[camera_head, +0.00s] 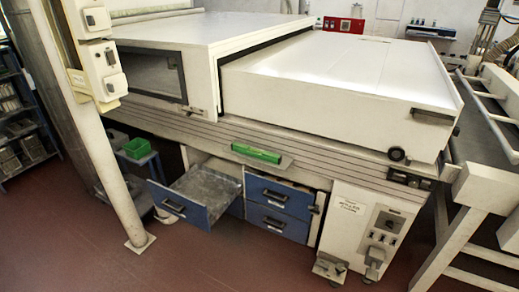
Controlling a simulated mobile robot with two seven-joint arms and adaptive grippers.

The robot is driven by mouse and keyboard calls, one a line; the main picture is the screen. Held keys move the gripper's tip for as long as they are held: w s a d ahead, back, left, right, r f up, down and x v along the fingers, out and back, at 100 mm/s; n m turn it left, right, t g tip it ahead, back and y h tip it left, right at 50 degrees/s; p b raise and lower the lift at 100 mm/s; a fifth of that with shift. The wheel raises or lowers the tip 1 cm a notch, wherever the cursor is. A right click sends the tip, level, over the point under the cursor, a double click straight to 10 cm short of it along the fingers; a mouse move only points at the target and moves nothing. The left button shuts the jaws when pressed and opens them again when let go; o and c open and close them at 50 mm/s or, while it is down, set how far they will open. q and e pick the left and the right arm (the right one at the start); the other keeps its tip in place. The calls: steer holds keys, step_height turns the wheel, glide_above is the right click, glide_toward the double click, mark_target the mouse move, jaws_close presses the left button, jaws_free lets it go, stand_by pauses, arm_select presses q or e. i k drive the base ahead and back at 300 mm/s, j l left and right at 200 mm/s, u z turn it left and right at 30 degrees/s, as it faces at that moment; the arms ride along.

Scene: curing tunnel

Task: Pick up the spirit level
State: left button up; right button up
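A long green bar, which looks like the spirit level (256,153), lies flat along the front edge of the big white machine (290,60). Neither of my grippers shows in the head view, and nothing is touching the bar.
Below the bar, a blue-fronted drawer (195,193) stands pulled out, with shut blue drawers (279,200) to its right. A white post (98,120) rises at the left. A green bin (137,148) stands behind it. The red floor (225,265) in front is clear.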

mark_target(274, 158)
steer(key=i+j+z, duration=0.5)
steer(key=i+j, duration=0.3)
steer(key=i, duration=0.05)
